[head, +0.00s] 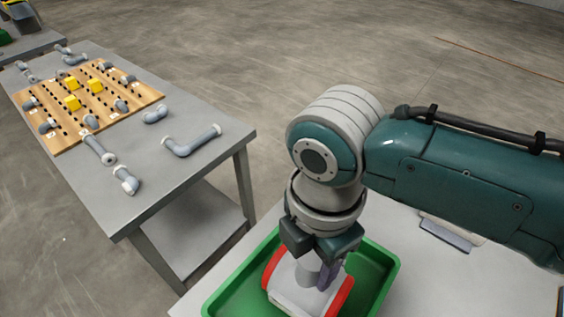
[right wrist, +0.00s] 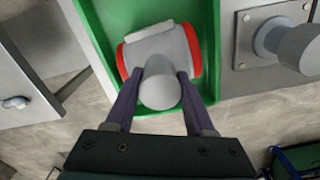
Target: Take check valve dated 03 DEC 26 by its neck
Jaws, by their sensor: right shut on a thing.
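The check valve (head: 290,285) is a pale grey body with red end rings and a round grey neck. It sits in the green tray (head: 228,290) in the head view. In the right wrist view the check valve (right wrist: 152,42) shows with its neck (right wrist: 160,90) between my fingers. My right gripper (head: 321,272) comes down from above and is shut on the neck; it also shows in the right wrist view (right wrist: 160,98). No date is readable on the valve in these frames. My left gripper is not in view.
The green tray stands on a light table (head: 415,285). At left, a grey table (head: 185,190) holds a wooden pegboard (head: 130,97) with yellow blocks and several grey pipe pieces. A grey plate with a round fitting (right wrist: 300,48) stands right of the tray in the wrist view.

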